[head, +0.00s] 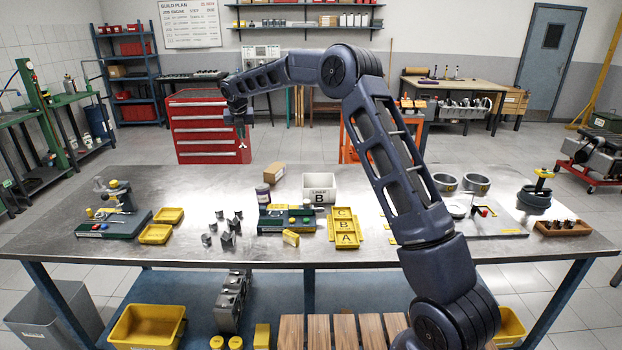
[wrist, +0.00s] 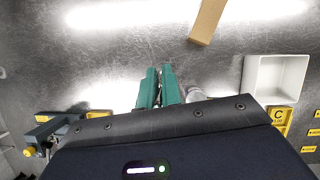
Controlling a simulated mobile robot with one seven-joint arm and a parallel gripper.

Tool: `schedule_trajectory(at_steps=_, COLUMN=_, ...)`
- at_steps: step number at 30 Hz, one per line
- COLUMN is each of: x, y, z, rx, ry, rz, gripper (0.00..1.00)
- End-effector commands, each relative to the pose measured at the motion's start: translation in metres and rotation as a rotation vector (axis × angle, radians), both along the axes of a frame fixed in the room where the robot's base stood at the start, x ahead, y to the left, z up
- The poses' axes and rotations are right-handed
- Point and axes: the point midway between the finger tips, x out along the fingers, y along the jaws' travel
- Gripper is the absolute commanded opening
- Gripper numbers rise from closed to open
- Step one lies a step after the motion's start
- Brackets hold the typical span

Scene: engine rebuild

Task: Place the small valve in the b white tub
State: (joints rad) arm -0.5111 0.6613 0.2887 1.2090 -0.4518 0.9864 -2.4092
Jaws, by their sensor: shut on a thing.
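The white tub (head: 319,190), marked B on its front, stands on the metal bench near the middle. It also shows at the right of the wrist view (wrist: 275,82), and it looks empty inside. My gripper (head: 242,138) is above the far part of the bench, up and to the left of the tub and apart from it. Its green fingers (wrist: 159,88) are shut on the small valve (head: 242,147). Only a small pale bit of the valve shows below the fingertips; the rest is hidden between the fingers.
Several grey metal pieces (head: 227,237) stand at front left.

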Motion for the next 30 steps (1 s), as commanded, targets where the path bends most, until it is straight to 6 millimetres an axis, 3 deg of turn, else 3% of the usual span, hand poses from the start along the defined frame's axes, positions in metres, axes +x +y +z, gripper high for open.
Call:
schedule_trajectory(at_steps=1, x=0.004, y=-0.026, z=0.004, rx=-0.001, ry=-0.002, rz=-0.019, gripper=0.00)
schedule_trajectory(at_steps=12, x=-0.002, y=-0.188, z=0.007, rx=-0.002, ry=-0.001, rz=-0.142, gripper=0.00)
schedule_trajectory(at_steps=18, x=-0.018, y=-0.261, z=0.004, rx=-0.001, ry=-0.001, rz=-0.204, gripper=0.00)
schedule_trajectory(at_steps=24, x=-0.032, y=-0.300, z=0.000, rx=-0.001, ry=0.000, rz=-0.241, gripper=0.00)
schedule_trajectory(at_steps=30, x=-0.036, y=-0.309, z=-0.015, rx=-0.001, ry=0.003, rz=-0.248, gripper=0.00)
